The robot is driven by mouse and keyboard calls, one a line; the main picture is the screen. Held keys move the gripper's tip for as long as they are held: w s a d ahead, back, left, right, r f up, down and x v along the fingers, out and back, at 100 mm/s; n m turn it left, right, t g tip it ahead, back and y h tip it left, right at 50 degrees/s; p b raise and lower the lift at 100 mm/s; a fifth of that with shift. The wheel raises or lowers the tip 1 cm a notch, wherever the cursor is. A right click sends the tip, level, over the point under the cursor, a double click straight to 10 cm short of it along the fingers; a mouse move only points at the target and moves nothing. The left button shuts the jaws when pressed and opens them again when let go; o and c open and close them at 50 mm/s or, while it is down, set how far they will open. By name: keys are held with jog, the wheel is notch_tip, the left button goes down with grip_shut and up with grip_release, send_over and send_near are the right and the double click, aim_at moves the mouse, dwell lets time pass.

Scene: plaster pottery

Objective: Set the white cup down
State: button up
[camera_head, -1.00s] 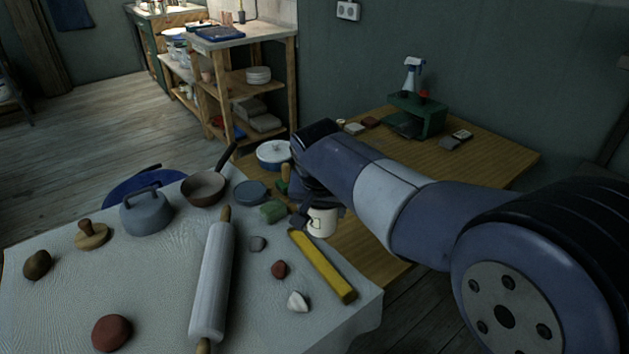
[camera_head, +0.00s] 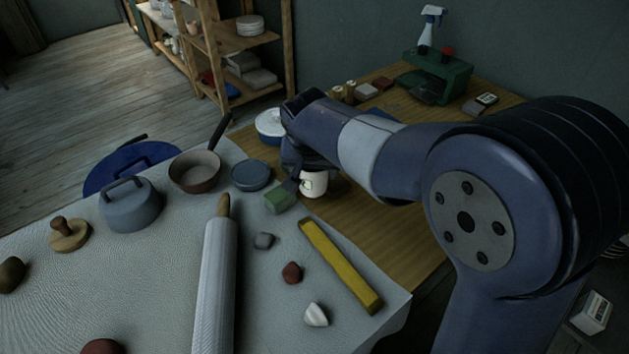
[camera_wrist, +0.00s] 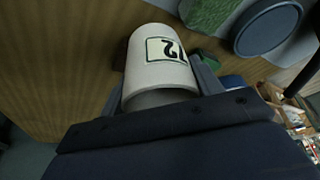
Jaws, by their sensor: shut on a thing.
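The white cup (camera_head: 313,183) is in my gripper (camera_head: 308,172), near the edge where the cloth-covered table meets the wooden table top. In the wrist view the white cup (camera_wrist: 160,62) shows a framed black "12", upside down in the picture. My gripper (camera_wrist: 158,90) is shut on the cup, with a finger on either side of it. Wood surface lies behind the cup in that view. I cannot tell whether the cup's base touches the wood.
A green block (camera_head: 280,201) and a blue-grey round dish (camera_head: 251,175) lie just left of the cup. A yellow bar (camera_head: 340,266) lies in front. A blue pot (camera_head: 270,124) stands behind. The wooden table top (camera_head: 385,225) is bare to the right of the cup.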

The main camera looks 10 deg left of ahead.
aim_at(314, 181)
jog(key=shift+f, duration=1.8)
jog(key=shift+f+b, duration=0.1)
jog(key=shift+b, duration=0.25)
jog(key=o, duration=0.8)
